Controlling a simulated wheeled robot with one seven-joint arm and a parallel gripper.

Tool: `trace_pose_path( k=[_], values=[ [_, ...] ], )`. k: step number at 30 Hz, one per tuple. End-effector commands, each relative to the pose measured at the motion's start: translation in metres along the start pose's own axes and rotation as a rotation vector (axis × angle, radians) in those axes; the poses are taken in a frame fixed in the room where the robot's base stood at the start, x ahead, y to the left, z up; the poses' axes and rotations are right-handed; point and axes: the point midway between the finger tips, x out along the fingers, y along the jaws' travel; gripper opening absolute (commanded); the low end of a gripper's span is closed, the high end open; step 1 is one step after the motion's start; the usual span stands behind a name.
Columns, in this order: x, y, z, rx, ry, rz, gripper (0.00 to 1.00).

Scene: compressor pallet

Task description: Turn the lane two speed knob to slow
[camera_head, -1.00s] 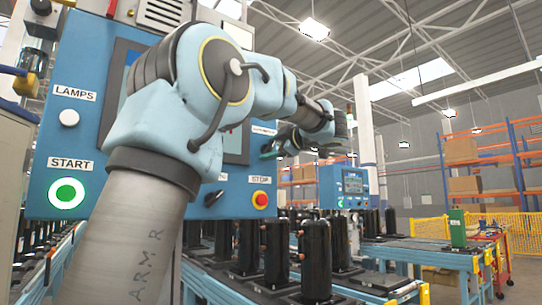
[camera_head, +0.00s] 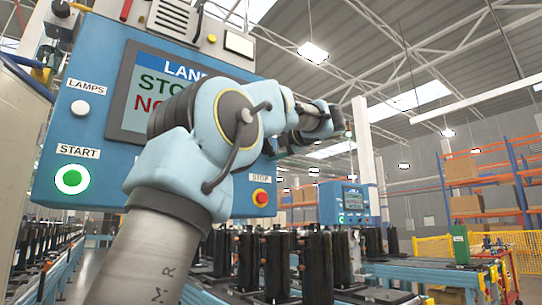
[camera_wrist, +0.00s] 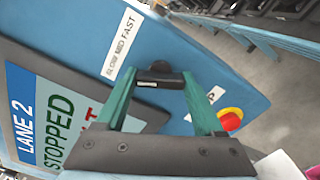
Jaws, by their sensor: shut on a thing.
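The lane two panel (camera_head: 95,150) is blue, with a screen (camera_head: 140,90) reading LANE 2 and STOPPED in the wrist view (camera_wrist: 48,115). The black speed knob (camera_wrist: 160,68) sits beside a white label (camera_wrist: 120,46) reading SLOW, MED, FAST. My gripper (camera_wrist: 160,80) has two green fingers, one at each end of the knob's dark bar, and is shut on it. Which setting the knob points to I cannot tell. In the head view my arm hides the knob and most of the gripper.
A red stop button (camera_head: 261,198) is on the panel's lower right; in the wrist view (camera_wrist: 231,119) it is close to my right finger. Black compressors (camera_head: 275,265) stand below on the conveyor.

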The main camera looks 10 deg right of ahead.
Motion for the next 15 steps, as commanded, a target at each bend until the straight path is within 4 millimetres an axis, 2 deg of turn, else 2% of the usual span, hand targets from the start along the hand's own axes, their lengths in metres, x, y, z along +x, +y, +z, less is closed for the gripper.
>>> trace_pose_path(
  k=[1, 15],
  values=[
    [0.0005, -0.005, -0.0024, -0.045, 0.003, -0.001, 0.14],
    [0.0003, -0.0052, -0.0013, -0.437, 0.003, -0.003, 0.14]
  ],
)
